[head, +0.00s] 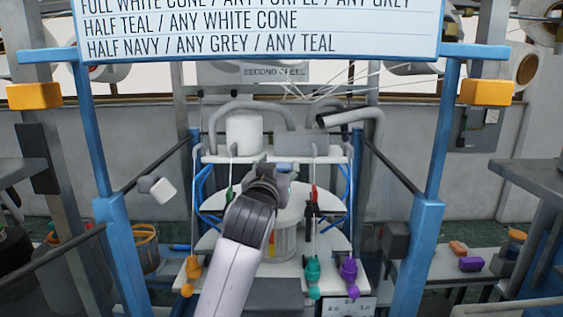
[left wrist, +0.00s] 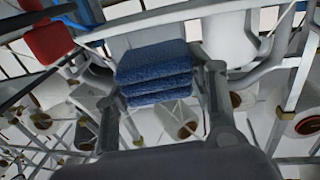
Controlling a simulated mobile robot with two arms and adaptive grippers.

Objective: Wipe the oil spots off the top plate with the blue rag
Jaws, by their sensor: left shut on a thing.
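The blue rag (left wrist: 155,75) is a folded, layered cloth between the two fingers of my left gripper (head: 272,170) in the left wrist view. My left gripper is shut on it. In the head view the gripper is at the front edge of the white top plate (head: 222,157), and the rag is mostly hidden behind it. I cannot tell whether the rag touches the plate. No oil spots can be made out; part of the plate is behind the gripper. My right gripper is not in view.
On the top plate stand a white cone (head: 244,134) at left and a grey box (head: 301,145) at right. Blue posts (head: 430,180) flank the machine. A sign (head: 255,30) hangs above. Orange (head: 193,268), teal (head: 313,270) and purple (head: 348,270) pieces hang in front.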

